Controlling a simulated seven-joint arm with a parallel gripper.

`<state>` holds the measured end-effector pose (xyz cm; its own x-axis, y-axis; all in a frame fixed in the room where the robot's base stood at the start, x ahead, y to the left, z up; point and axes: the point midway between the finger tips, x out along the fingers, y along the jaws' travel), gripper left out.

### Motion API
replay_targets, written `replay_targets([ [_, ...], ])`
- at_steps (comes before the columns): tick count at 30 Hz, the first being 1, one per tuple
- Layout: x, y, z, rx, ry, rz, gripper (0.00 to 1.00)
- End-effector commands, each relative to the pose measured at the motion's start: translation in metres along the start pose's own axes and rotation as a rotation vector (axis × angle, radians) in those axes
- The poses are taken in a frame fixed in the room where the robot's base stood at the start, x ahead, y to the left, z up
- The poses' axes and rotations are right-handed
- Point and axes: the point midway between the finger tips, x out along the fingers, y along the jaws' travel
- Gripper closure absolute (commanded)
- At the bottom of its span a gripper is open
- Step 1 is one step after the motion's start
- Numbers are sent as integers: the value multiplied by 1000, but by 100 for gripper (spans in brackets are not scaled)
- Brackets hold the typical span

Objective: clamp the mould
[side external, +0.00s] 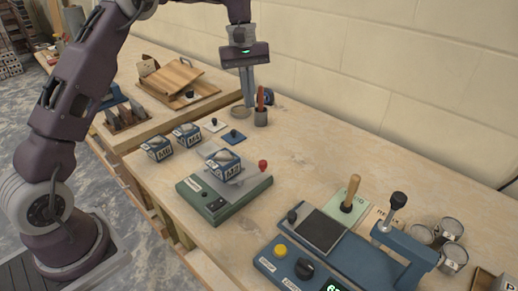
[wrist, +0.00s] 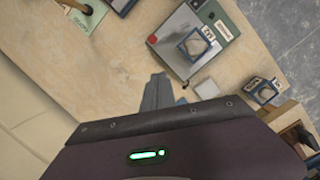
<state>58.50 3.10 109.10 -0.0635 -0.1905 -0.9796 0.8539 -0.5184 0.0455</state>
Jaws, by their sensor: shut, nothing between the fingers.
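A blue-framed mould (side external: 224,163) sits on the plate of a green-based unit (side external: 216,205) near the middle of the bench. A red knob (side external: 263,165) stands at that unit's right edge. In the wrist view the mould (wrist: 197,43), the unit (wrist: 180,65) and the red knob (wrist: 152,39) also show. My gripper (side external: 249,105) is shut and empty, pointing down above the bench, behind the unit and apart from the mould. Its fingertips show in the wrist view (wrist: 158,88). I cannot tell whether anything presses on the mould.
Two more blue moulds (side external: 157,148) (side external: 187,134) stand left of the unit. A cup with a brown-handled tool (side external: 261,116) is close to my gripper. A blue press (side external: 404,245), a wooden-handled tool (side external: 350,192) and several cans (side external: 452,228) are at right. Bench between is clear.

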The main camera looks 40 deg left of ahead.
Motion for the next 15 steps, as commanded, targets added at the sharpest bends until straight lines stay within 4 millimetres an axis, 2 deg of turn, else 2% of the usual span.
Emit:
replay_targets([
  [1,13,3,-10,-29,-17,-12,100],
  [5,30,7,-22,-78,-42,-26,100],
  [15,33,8,-24,-85,-45,-29,100],
])
